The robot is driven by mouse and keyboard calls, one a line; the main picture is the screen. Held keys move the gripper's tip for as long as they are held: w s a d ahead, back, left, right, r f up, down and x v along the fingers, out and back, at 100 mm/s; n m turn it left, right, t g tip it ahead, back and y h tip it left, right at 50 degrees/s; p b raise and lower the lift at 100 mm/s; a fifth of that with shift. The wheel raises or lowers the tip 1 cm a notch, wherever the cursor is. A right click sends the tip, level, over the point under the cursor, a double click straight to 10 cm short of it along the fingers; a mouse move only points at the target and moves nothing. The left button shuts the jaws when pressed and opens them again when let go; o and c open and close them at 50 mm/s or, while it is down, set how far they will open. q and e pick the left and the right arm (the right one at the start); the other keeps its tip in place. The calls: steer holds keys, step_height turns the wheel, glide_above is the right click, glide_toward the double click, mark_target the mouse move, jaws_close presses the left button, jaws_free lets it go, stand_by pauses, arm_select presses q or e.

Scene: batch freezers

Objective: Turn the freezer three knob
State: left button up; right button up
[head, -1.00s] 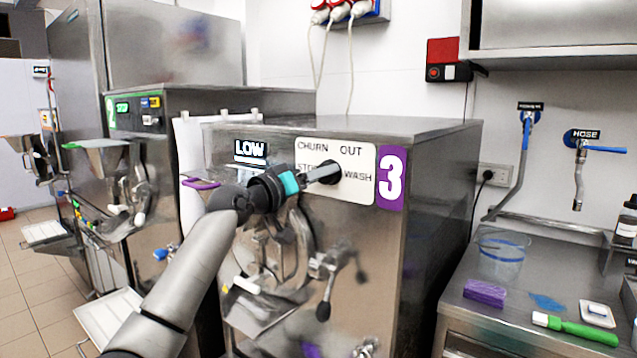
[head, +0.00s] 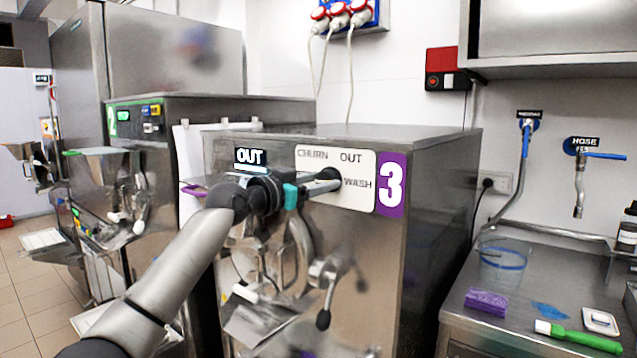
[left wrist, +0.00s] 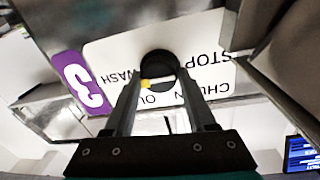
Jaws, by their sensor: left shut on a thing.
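Freezer three (head: 442,190) is the steel machine with a purple label bearing a white 3 (head: 391,184). Its white knob plate (head: 361,193) reads CHURN, OUT and WASH; STOP also shows on it in the left wrist view. The small display (head: 250,158) reads OUT. My left gripper (head: 322,184) reaches in from the left and is shut on the black knob. In the left wrist view the knob (left wrist: 160,68) sits between the fingertips of my left gripper (left wrist: 162,86), with a yellow mark on it. My right gripper is not in view.
Levers and a spout (head: 325,285) stick out of the freezer front below my arm. Freezer two (head: 140,118) stands at left. At right, a counter holds a clear jug (head: 502,262), a purple sponge (head: 486,302) and a green brush (head: 578,337).

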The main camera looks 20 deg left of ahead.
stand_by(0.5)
arm_select(q)
steer(key=o, duration=1.4)
steer(key=shift+b+v, duration=0.7)
steer(key=shift+v, duration=6.95)
